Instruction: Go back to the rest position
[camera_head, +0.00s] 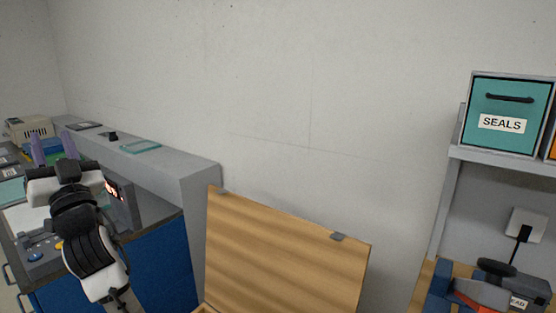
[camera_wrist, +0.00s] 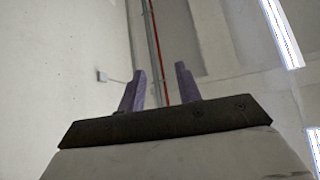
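My gripper (camera_wrist: 160,90) shows in the wrist view with its two purple fingers apart and nothing between them. In the head view my arm is at the lower left, and the purple fingers (camera_head: 53,148) point up and away over the blue-fronted bench. The fingers there are partly hidden behind my wrist.
A wooden lid (camera_head: 285,255) stands raised against the wall at lower centre. A grey ledge (camera_head: 185,163) runs behind the bench (camera_head: 165,265). At right, a shelf holds a teal SEALS bin (camera_head: 505,112). A beige device (camera_head: 28,128) is at far left.

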